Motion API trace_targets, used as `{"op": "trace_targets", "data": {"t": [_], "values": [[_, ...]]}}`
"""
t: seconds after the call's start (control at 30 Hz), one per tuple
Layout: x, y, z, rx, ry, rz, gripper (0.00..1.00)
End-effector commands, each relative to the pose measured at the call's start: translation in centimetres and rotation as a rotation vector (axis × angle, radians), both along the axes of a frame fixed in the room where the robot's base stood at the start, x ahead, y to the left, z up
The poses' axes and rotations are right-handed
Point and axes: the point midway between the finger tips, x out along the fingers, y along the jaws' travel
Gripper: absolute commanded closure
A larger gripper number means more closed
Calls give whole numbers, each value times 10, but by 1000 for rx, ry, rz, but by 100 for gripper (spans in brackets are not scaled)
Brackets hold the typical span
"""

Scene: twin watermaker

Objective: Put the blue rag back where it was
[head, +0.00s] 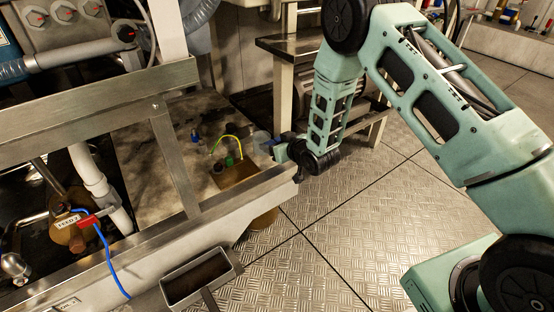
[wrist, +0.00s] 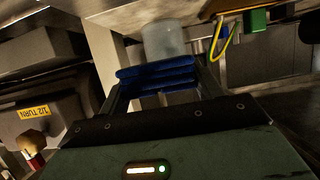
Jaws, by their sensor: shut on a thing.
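The blue rag (wrist: 158,76) is a folded, layered bundle between the two fingers of my gripper (wrist: 160,86) in the wrist view. The gripper is shut on it. In the head view my gripper (head: 281,151) is at the right end of the metal bench, beside a translucent cup (head: 261,139). The cup also shows just beyond the rag in the wrist view (wrist: 163,40). I cannot tell whether the rag touches the cup or the bench. The rag is mostly hidden by the gripper in the head view.
A yellow wire loop (head: 226,142) and a green part (head: 229,161) stand near a brown block on the bench. A metal rail (head: 178,224) runs along the bench front. An open tray (head: 199,277) sits low in front.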

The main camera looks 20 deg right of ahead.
Motion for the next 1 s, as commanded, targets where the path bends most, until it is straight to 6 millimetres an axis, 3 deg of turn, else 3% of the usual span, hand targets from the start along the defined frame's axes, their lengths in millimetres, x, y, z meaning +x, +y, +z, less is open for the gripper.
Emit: {"op": "trace_targets", "data": {"t": [0.37, 0.77, 0.8, 0.83, 1.0], "values": [[0, 0, -48, 0, 0, 0, 61], [0, 0, -51, 1, -1, -1, 61], [0, 0, -50, 1, -2, -1, 24], [0, 0, -50, 1, -1, -1, 16], [0, 0, -50, 1, -1, -1, 13]]}}
